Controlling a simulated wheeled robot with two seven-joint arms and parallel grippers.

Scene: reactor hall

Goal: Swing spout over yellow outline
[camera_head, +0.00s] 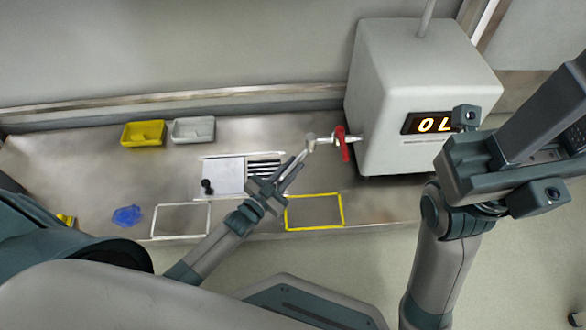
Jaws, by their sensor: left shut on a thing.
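The spout (318,141) is a pale pipe with a red handle (343,144), coming out of the left side of a white machine (425,90) with a lit display. The spout's end lies above and behind the yellow outline (315,196) on the bench. My left gripper (301,158) reaches up from the lower left, its fingertips at the spout's free end and shut on it. The exact contact is small and hard to make out. My right arm stands at the right in front of the machine; its fingertips do not show.
A white outline (181,206) lies left of my left arm, beside a blue crumpled thing (126,215). A white board (223,176) with a black knob and dark stripes lies behind my left gripper. A yellow tray (143,134) and a grey tray (193,130) stand at the back. The yellow outline is empty.

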